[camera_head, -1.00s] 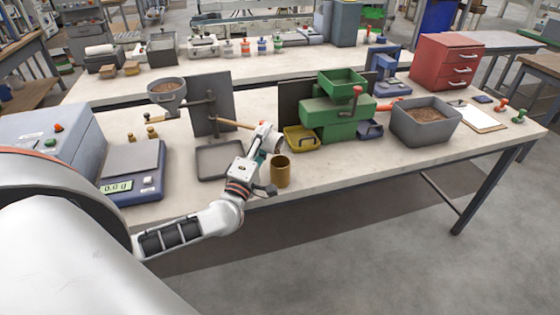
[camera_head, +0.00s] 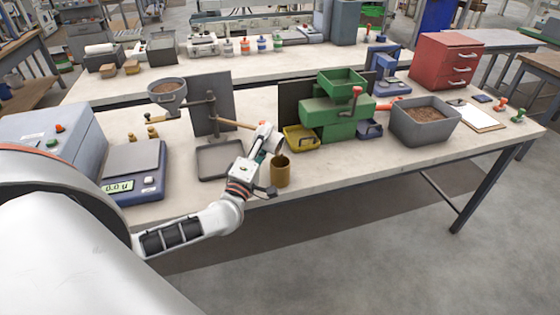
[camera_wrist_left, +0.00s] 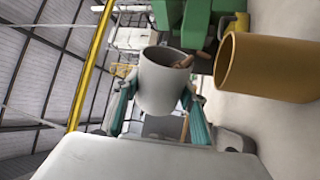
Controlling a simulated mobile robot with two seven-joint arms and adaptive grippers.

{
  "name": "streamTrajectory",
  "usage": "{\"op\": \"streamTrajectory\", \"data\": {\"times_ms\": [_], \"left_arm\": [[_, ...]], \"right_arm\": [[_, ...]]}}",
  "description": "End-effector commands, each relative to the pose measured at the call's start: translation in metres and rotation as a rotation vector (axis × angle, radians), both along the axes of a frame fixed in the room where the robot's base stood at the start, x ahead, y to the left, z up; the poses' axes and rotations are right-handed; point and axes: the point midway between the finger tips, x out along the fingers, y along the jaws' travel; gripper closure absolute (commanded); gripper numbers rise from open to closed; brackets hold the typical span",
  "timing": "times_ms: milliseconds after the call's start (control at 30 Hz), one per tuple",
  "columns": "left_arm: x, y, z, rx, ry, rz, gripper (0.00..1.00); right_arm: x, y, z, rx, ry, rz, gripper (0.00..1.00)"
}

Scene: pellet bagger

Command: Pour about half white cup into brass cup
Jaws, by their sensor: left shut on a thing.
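The white cup (camera_head: 266,136) is in my left gripper (camera_head: 258,158), tilted towards the brass cup. In the left wrist view, my left gripper's teal fingers (camera_wrist_left: 158,110) are shut on both sides of the white cup (camera_wrist_left: 163,85), and brown pellets show at its mouth. The brass cup (camera_head: 280,173) stands upright near the table's front edge, just below and right of the white cup's mouth. It also shows close by in the left wrist view (camera_wrist_left: 272,68); its inside is hidden there. My right gripper is not in view.
A grey tray (camera_head: 206,175) and a scale (camera_head: 133,186) lie to the left. A green machine (camera_head: 335,112) with a yellow bin (camera_head: 300,139) stands behind and to the right. A grey tub of pellets (camera_head: 409,128) is further right. The tabletop right of the brass cup is clear.

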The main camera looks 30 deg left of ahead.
Motion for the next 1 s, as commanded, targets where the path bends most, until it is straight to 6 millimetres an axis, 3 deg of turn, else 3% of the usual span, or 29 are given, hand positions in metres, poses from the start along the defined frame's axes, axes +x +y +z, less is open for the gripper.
{"op": "streamTrajectory", "data": {"times_ms": [1000], "left_arm": [[0.0002,-0.0033,0.0032,0.074,0.004,0.0,0.82]], "right_arm": [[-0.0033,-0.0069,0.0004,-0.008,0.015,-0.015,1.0]]}}
